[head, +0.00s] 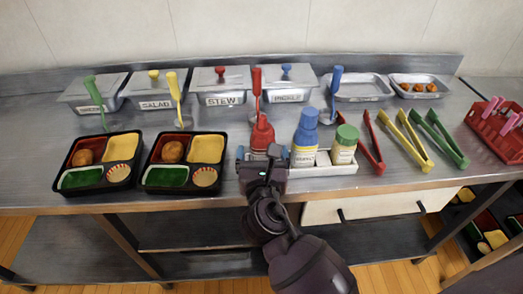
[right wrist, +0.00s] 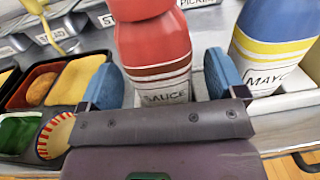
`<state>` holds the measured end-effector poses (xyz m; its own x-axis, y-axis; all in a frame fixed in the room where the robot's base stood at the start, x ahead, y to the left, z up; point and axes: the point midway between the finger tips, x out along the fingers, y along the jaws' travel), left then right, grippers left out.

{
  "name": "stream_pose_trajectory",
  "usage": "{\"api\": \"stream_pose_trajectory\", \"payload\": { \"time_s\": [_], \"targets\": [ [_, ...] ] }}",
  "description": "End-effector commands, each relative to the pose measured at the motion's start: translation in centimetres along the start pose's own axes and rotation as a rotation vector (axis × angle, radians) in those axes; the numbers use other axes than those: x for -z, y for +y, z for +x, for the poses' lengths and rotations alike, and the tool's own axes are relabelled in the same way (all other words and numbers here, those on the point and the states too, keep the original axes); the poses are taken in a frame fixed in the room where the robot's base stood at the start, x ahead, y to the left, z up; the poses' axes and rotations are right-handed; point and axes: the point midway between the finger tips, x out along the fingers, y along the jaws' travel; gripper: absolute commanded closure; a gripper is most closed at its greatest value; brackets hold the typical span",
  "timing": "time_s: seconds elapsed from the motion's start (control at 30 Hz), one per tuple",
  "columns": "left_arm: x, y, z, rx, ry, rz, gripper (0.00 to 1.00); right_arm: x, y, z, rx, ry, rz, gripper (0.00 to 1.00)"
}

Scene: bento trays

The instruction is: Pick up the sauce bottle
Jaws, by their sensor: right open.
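The red sauce bottle (head: 262,135) stands upright at the left end of a white holder (head: 320,172) on the counter. Its white label reads SAUCE in the right wrist view (right wrist: 160,62). My right gripper (head: 263,153) is open, with one blue finger on each side of the bottle's lower body. In the right wrist view the fingers (right wrist: 163,83) stand left and right of the bottle, with a small gap visible on each side. The gripper hides the bottle's bottom in the head view. My left gripper is not in view.
A blue mayo bottle (head: 306,135) stands close right of the sauce bottle, then a green-capped bottle (head: 344,145). A bento tray (head: 145,178) lies to the left. Red tongs (head: 374,143) lie to the right. Lidded containers with ladles line the back.

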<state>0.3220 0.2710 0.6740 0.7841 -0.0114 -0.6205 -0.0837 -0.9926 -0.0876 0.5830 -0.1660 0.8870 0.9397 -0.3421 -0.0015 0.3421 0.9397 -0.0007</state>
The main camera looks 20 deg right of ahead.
Motion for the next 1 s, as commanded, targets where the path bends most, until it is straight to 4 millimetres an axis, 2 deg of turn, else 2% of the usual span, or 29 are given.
{"api": "stream_pose_trajectory", "payload": {
  "time_s": [0.13,0.37,0.4,0.47,0.63,1.0],
  "targets": [
    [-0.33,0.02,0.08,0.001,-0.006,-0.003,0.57,0.08,-0.03,1.16,0.000,0.001,0.000,0.11],
    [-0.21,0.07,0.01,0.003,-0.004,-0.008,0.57,-0.03,-0.04,1.31,0.000,0.000,0.000,0.11],
    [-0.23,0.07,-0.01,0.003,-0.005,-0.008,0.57,-0.03,-0.04,1.31,0.000,0.000,0.000,0.12],
    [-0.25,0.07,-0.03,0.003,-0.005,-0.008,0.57,-0.03,-0.04,1.30,0.000,0.000,0.000,0.22],
    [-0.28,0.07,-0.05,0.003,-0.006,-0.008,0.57,-0.02,-0.03,1.29,0.000,0.000,0.000,0.48],
    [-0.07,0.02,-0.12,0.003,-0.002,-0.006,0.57,-0.36,-0.03,1.29,0.000,-0.003,0.001,0.49]
  ]
}}
